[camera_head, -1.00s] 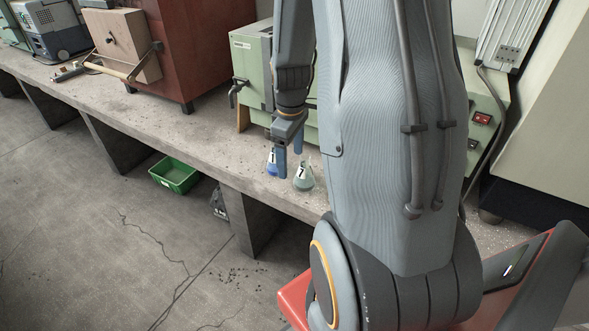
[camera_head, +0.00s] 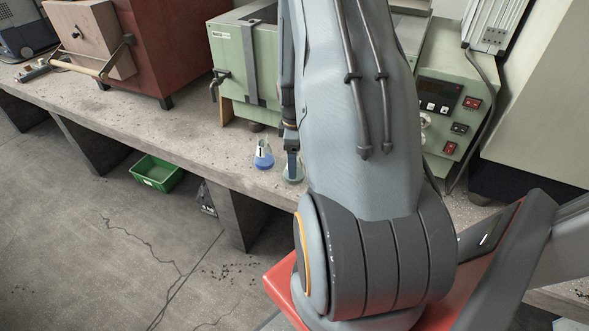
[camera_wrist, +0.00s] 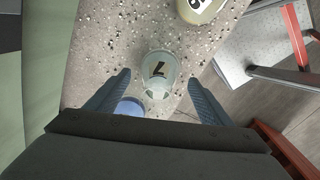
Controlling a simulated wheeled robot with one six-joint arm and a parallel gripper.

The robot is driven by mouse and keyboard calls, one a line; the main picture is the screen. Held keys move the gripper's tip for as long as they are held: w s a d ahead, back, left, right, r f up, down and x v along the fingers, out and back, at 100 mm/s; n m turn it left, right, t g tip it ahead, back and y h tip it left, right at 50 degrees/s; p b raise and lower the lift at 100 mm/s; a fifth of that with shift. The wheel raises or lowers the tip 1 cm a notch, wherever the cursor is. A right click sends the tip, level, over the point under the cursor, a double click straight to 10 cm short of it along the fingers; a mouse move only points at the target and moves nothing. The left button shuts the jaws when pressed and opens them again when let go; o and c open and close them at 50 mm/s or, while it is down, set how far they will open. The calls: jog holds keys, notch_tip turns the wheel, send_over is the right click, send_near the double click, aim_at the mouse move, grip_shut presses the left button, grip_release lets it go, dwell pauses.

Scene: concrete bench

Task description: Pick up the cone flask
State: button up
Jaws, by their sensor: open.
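A clear cone flask marked 7 (camera_wrist: 157,68) holds a pale grey-green liquid and stands on the bench. In the wrist view it sits between my open fingers, a little beyond their tips. In the head view my gripper (camera_head: 292,160) points down at this flask (camera_head: 293,177) and hides part of it. A cone flask with blue liquid (camera_head: 263,158) stands just left of it; in the wrist view the blue flask (camera_wrist: 130,106) is partly hidden by my left finger. My gripper (camera_wrist: 158,80) is open and empty.
Another labelled vessel with yellowish contents (camera_wrist: 200,8) is cut off at the top of the wrist view. A green machine (camera_head: 240,60) stands behind the flasks on the concrete bench (camera_head: 190,132). The bench's front edge is close. A green bin (camera_head: 158,174) lies below on the floor.

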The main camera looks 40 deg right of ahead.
jog(key=shift+f, duration=1.15)
jog(key=c, duration=1.3)
jog(key=shift+r, duration=0.1)
jog(key=shift+c, duration=0.2)
